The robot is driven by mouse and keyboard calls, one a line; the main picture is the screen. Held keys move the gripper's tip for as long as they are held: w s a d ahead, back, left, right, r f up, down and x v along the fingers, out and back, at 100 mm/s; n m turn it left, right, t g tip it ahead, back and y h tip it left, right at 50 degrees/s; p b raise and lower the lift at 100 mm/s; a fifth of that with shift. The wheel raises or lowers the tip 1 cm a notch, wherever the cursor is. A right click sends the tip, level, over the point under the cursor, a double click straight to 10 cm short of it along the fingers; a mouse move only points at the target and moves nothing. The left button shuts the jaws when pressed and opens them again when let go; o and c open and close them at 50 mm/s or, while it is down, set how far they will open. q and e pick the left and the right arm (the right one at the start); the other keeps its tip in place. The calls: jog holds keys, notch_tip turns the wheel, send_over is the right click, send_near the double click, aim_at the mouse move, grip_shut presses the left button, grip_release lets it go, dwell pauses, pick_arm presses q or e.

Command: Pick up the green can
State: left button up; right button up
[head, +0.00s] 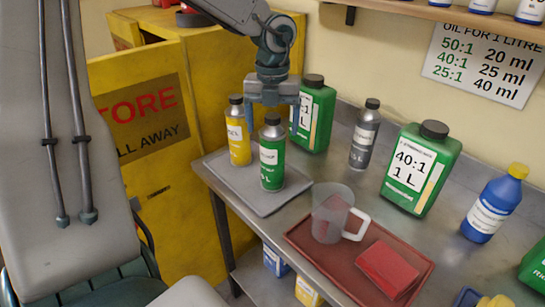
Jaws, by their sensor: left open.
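The green can (272,165), a slim round one with a dark cap and a white label, stands upright on a grey tray (262,205) at the left end of the metal bench. My left gripper (273,118) points down over it, with its fingers open and apart on either side above the can's top. I cannot tell whether a finger touches it. A yellow can (239,145) of similar shape stands just left of it on the tray. My right gripper is not in view.
A large green jug (315,120) stands close behind the gripper. A grey can (364,138), a green 40:1 jug (419,170) and a blue bottle (490,210) stand farther right. A red tray (305,256) holds a clear measuring jug (330,212) and a red block (387,267).

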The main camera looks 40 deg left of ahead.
pick_arm(q)
jog(key=shift+f, duration=0.65)
jog(key=c, duration=1.4)
jog(key=shift+r, duration=0.15)
